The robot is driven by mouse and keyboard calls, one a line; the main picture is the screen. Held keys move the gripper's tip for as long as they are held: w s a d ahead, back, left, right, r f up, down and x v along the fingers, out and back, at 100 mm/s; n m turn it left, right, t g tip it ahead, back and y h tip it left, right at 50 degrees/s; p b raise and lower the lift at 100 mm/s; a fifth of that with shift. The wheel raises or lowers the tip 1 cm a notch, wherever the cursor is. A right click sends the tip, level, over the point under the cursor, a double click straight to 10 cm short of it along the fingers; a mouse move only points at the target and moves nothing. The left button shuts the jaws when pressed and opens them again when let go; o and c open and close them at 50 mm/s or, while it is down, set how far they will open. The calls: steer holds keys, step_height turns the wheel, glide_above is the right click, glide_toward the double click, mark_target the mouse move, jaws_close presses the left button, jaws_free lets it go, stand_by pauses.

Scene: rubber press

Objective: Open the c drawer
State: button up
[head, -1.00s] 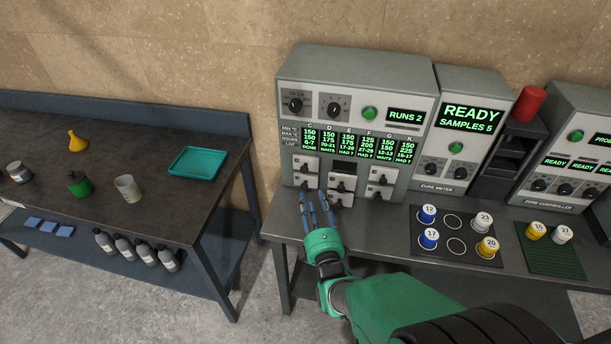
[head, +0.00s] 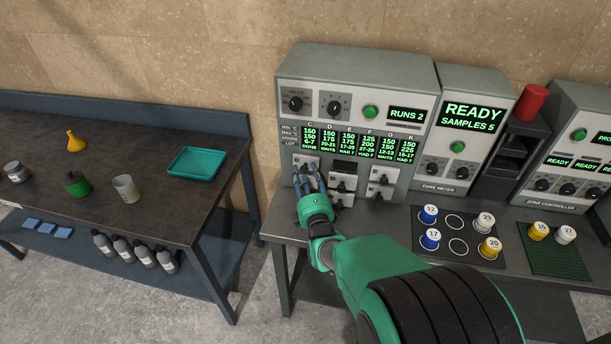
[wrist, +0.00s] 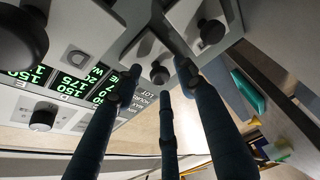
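The press cabinet (head: 352,75) has rows of small pale drawers with dark knobs under a green display. The C column on the display reads DONE. The upper left drawer (head: 303,160), probably the c drawer, is partly covered by my gripper (head: 309,183); its own letter is not readable. In the wrist view a dark knob (wrist: 159,73) on a pale drawer front sits between my three spread fingertips (wrist: 158,82). My gripper is open around or just in front of this knob; contact cannot be told. A panel marked D (wrist: 78,58) is beside it.
Other drawers (head: 383,178) are close on the right. On the same bench, a dark mat (head: 458,222) holds several labelled samples, with a green mat (head: 557,262) farther right. A separate table (head: 120,160) with a teal tray (head: 195,163) and containers stands at left.

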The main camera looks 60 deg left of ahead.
stand_by(0.3)
jaws_close()
steer(key=s+d, duration=0.3)
stand_by(0.3)
jaws_free()
steer(key=shift+a, duration=0.1)
steer(key=v, duration=1.2)
